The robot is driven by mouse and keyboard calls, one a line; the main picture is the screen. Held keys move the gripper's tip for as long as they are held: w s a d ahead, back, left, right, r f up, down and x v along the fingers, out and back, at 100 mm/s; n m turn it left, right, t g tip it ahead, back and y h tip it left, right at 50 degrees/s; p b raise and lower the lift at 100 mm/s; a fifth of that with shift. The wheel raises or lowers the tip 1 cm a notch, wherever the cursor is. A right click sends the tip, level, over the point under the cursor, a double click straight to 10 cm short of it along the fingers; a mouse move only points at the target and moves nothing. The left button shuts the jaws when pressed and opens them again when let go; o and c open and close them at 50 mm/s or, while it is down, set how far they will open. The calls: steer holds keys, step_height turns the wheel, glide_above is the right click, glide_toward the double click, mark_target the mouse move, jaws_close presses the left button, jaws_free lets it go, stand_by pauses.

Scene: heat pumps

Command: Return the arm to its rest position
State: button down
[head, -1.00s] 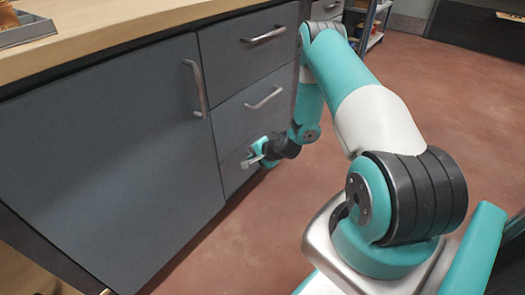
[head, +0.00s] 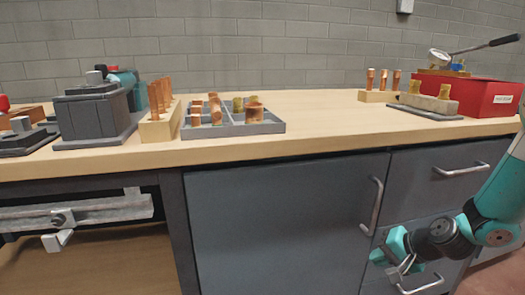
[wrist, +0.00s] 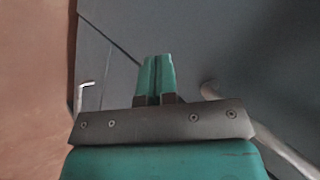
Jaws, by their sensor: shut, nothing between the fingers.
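My gripper (head: 402,266) is at the right of the head view, low in front of the grey cabinet's drawers and below the worktop. In the wrist view the teal fingers (wrist: 157,78) are together with nothing between them. A drawer handle (head: 422,285) shows just below the gripper in the head view. I cannot tell whether they touch. My arm (head: 498,195) comes in from the right edge, bent, and its upper part is out of view.
The worktop (head: 310,140) carries a grey divided tray (head: 268,128) with copper pieces, a wooden block with copper pins (head: 158,126), a grey machine (head: 97,115) and a red box (head: 485,96).

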steer(key=s+a+r+n+g, duration=0.2)
steer(key=s+a+r+n, duration=0.3)
steer(key=a+r, duration=0.4)
steer(key=s+a+r+n+g+h, duration=0.1)
steer(key=s+a+r+n+g, duration=0.15)
steer(key=s+r+n, duration=0.6)
steer(key=s+a+r+n+g, duration=0.1)
steer(key=s+a+r+g, duration=0.2)
steer(key=s, duration=1)
step_height(320, 180, up, 32)
steer(key=a+t+p, duration=0.1)
steer(key=p, duration=3)
steer(key=shift+s+f+p, duration=0.15)
steer(key=shift+f+p, duration=0.1)
steer(key=shift+p, duration=0.05)
